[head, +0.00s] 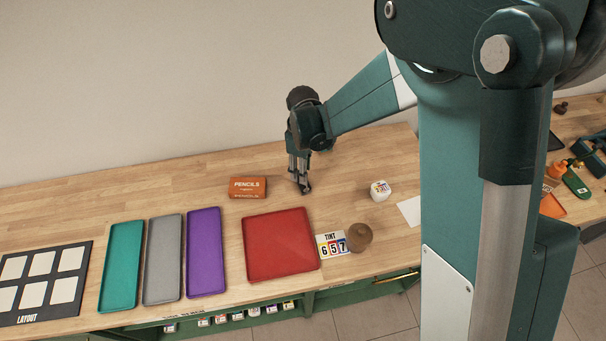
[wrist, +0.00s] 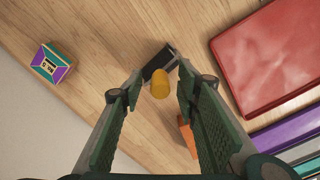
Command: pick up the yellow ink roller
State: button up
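The yellow ink roller shows in the wrist view as a rounded yellow end (wrist: 160,84) with a dark block-like part (wrist: 158,62) beyond it on the wooden table. My gripper (wrist: 159,78) is open, with one finger on each side of the yellow end. I see gaps on both sides and no clear contact. In the head view my gripper (head: 301,182) points down, low over the table behind the red tray. The yellow part cannot be made out there; my fingers seem to hide it.
The orange pencils box (head: 248,188) stands left of my gripper, close by. The red tray (head: 280,243) lies in front. Purple (head: 204,252), grey and teal trays lie left.

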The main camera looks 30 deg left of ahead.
dwell(0.6)
grip_shut()
jog(key=shift+r, duration=0.1)
jog(key=shift+r, duration=4.85)
